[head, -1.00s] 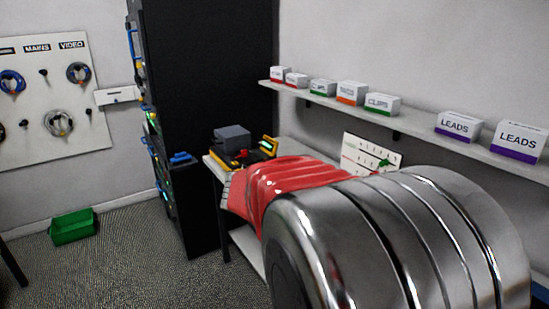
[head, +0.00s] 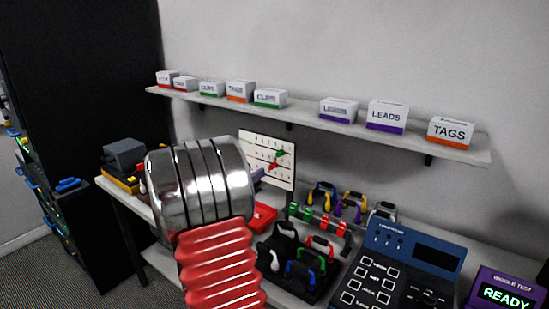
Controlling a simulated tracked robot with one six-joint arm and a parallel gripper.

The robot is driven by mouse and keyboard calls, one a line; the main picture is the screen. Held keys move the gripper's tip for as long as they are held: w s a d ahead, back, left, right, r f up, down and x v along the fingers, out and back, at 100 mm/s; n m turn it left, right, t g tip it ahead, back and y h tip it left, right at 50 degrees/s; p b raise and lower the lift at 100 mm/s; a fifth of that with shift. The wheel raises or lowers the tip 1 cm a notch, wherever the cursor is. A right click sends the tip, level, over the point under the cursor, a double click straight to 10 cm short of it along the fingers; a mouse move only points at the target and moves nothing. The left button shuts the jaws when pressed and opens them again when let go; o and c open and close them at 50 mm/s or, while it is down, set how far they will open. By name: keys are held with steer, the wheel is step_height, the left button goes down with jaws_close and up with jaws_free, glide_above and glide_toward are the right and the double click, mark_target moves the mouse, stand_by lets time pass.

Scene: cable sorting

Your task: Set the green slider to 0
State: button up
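A white board (head: 282,176) with rows of dark marks and lines stands upright against the wall at the back of the bench. The board's marks are too small to read, so I cannot tell the slider's value. My arm, a ribbed metal part and a red bellows, stands in front of the bench and comes close to the board's left side in the picture. My gripper is not in view.
A wall shelf (head: 315,119) with labelled boxes runs above. The bench holds a black rack of coloured clips (head: 300,272), a blue keypad device (head: 405,265), a purple READY box (head: 505,295) and a grey-and-yellow device (head: 124,160). A dark cabinet stands left.

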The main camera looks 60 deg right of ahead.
mark_target(277, 155)
steer(key=shift+d, duration=0.1)
steer(key=d, duration=0.4)
steer(key=s+d, duration=0.1)
steer(key=d, duration=0.4)
steer(key=s+d, duration=0.1)
steer(key=d, duration=0.3)
steer(key=shift+s+d, duration=0.1)
steer(key=shift+d, duration=0.15)
jaws_close()
stand_by(0.4)
